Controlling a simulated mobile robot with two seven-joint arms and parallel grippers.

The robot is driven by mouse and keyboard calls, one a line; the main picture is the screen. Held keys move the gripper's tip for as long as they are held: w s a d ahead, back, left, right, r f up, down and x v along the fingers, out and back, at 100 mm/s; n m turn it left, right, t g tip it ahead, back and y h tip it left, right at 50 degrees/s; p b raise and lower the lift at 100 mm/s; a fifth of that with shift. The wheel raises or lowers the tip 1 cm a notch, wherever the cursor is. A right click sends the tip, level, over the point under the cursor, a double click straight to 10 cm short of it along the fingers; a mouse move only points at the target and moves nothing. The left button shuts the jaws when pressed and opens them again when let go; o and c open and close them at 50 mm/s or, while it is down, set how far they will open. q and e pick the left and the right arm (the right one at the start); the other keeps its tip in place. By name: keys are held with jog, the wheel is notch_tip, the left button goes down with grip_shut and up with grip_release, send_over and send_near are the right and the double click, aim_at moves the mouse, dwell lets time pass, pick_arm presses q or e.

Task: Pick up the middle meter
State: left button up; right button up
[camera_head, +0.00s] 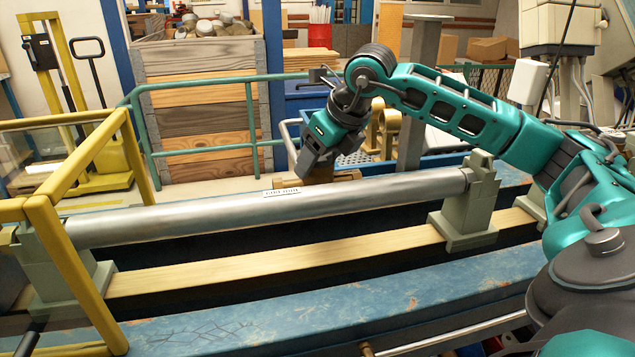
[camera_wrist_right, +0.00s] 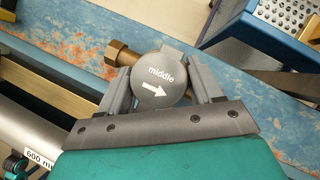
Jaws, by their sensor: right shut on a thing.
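The middle meter (camera_wrist_right: 160,84) shows in the right wrist view as a round grey face with the word "middle" and a white arrow. A brown-brass threaded end (camera_wrist_right: 122,54) sticks out at its upper left. My right gripper (camera_wrist_right: 161,72) has a grey finger on each side of the round face and is shut on it. In the head view my right gripper (camera_head: 304,168) points down just behind the long grey pipe. Part of the brass meter body (camera_head: 318,174) shows there beside the fingers; the rest is hidden by the gripper and pipe. My left gripper is out of view.
The long grey pipe (camera_head: 350,194) lies across the bench in front of the gripper, held by grey-green supports (camera_head: 468,212). A yellow frame (camera_head: 72,180) stands at left. Blue bench surface (camera_head: 250,333) is clear in front. A blue perforated tray (camera_wrist_right: 290,18) is at upper right.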

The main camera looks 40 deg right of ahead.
grip_shut()
dwell(0.3)
jog(key=shift+r, duration=0.15)
